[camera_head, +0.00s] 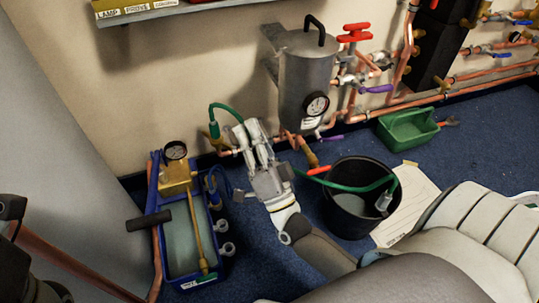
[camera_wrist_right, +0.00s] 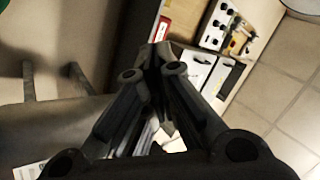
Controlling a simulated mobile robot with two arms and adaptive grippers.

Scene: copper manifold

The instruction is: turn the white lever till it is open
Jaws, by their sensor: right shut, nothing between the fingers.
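My right gripper (camera_head: 248,128) is shut and empty. In the head view it is over the low copper pipe (camera_head: 226,152) at the wall, beside the end of a green hose (camera_head: 222,107). Its pale fingers cover part of this pipe, and I cannot make out a separate white lever there; whether the fingers touch one cannot be told. The right wrist view shows the dark closed fingers (camera_wrist_right: 155,75) and no lever. My left gripper cannot be made out.
A metal tank with a gauge (camera_head: 304,75) stands behind the gripper. A blue pump box (camera_head: 185,245) is left, a black bucket (camera_head: 340,222) right. A green tray (camera_head: 408,128) and valves with red (camera_head: 354,33) and purple (camera_head: 376,89) handles are farther right.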

